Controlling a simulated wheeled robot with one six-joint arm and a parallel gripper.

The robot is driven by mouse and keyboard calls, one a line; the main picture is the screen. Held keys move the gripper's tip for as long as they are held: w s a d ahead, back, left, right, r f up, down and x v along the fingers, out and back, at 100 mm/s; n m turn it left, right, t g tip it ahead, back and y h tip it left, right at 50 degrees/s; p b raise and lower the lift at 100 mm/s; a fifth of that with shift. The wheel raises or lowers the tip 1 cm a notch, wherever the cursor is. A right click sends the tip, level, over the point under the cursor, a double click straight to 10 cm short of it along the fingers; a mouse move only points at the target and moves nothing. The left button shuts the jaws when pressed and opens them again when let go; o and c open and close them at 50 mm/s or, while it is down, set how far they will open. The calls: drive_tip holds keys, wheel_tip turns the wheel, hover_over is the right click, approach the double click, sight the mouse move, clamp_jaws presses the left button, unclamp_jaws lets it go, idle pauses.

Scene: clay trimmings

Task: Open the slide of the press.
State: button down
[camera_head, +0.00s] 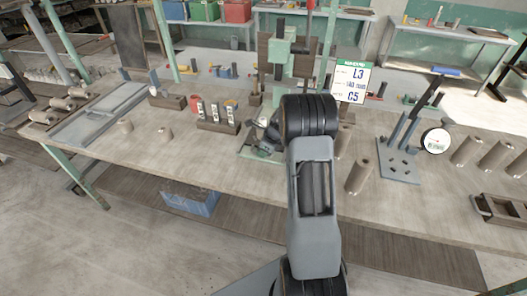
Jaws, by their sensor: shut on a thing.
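The press stands at the middle of the bench, with a pale green upright and head (283,62) in front of a brown board. A red-tipped lever rises at its right. My arm covers the right part of its lower body, and the slide cannot be made out clearly. My gripper (266,136) shows only in part, as grey and dark pieces left of my arm's black joint, low at the press just above its green base (258,158). It is shut on a part at the press, which looks like the slide; the fingertips are mostly hidden.
A wooden block with several upright pieces (218,126) stands close left of the press. Right of my arm are a clay cylinder (358,176), a sign (352,82), a grey stand with rods (398,166) and a round dial (436,140). The front left of the bench is mostly clear.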

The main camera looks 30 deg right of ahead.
drive_tip(key=c, duration=1.2)
unclamp_jaws()
drive_tip(key=shift+o, duration=0.2)
drive_tip(key=v, duration=1.4)
drive_tip(key=shift+a, duration=0.15)
